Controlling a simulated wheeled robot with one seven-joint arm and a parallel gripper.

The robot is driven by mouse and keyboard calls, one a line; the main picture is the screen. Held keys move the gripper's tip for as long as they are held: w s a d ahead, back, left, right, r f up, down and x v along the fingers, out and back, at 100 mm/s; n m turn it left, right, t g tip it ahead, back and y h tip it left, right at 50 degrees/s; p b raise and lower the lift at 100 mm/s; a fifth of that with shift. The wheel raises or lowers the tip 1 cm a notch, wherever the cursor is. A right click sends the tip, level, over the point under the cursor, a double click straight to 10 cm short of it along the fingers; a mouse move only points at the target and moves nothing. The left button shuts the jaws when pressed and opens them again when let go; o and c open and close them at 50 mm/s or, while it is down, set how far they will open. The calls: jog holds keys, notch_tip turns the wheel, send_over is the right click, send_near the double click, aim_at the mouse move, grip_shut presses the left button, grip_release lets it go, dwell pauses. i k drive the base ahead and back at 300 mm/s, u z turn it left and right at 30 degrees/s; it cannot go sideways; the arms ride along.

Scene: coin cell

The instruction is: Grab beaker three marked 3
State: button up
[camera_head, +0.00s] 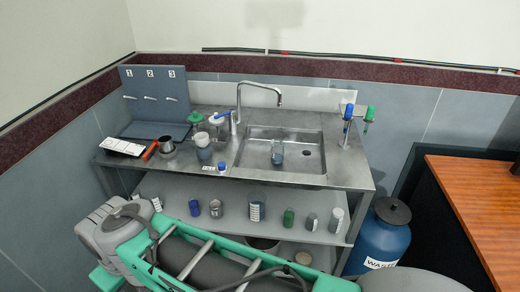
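No beaker with a readable 3 shows. The figure 3 is legible only on the upright grey panel (155,78) at the counter's back left, above the rightmost of its pegs. A clear beaker-like vessel (277,153) stands in the sink. A pale cup-like vessel (204,150) stands on the counter left of the sink. Several small containers stand on the shelf below, among them a white-marked one (257,207); their markings are too small to read. My green and grey arm parts cross the lower left foreground. My gripper's fingers cannot be made out.
The metal counter holds a sink (308,170) with a tap (240,105), a metal cup (166,145), a red tool (149,151) and a white label sheet (122,146). A blue waste drum (380,242) stands right of the counter, beside a wooden-topped table (475,190).

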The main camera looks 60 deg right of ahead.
aim_at(277, 152)
jog(key=z, duration=0.45)
jog(key=i, duration=0.7)
jog(key=z, duration=0.8)
jog(key=i, duration=0.6)
